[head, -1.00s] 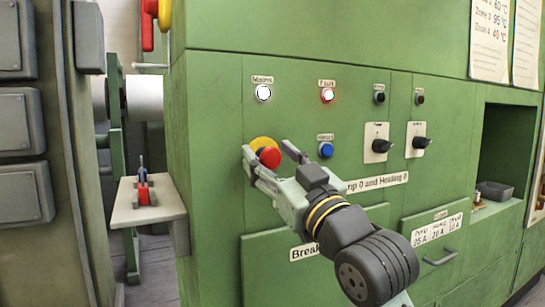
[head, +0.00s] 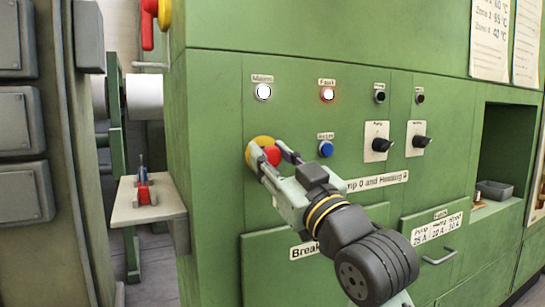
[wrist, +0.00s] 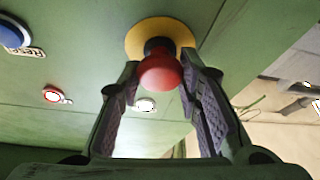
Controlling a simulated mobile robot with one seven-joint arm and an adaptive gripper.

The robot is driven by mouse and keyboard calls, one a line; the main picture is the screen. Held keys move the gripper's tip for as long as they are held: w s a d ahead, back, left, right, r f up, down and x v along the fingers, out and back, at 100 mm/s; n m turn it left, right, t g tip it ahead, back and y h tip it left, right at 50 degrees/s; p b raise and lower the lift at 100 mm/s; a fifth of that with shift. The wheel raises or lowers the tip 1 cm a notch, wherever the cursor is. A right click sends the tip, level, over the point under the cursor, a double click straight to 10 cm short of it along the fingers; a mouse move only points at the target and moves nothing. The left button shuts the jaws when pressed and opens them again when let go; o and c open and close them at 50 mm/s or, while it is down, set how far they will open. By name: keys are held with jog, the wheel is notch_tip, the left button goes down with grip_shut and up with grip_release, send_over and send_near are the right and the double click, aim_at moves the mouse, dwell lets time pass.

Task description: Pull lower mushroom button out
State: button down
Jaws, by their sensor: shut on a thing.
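The red mushroom button (head: 272,154) sits on a round yellow plate (head: 258,145) on the green cabinet front. It also shows in the wrist view (wrist: 160,73), with a dark stem between it and the yellow plate (wrist: 158,30). My gripper (head: 266,152) is shut on the red button, one finger on each side of its head. In the wrist view my gripper (wrist: 160,80) has its fingertips beside the red head, and the head's front faces the camera.
A blue button (head: 326,149) is close to the right of my gripper. White (head: 263,92) and red (head: 327,94) lamps are above. Black rotary switches (head: 380,145) are further right. A small shelf (head: 150,205) juts out at the left.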

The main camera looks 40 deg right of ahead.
jog(key=shift+s+a, duration=0.15)
jog(key=shift+s, duration=0.35)
jog(key=c, duration=1.1)
grip_release()
jog(key=shift+s, duration=0.1)
jog(key=v, duration=1.2)
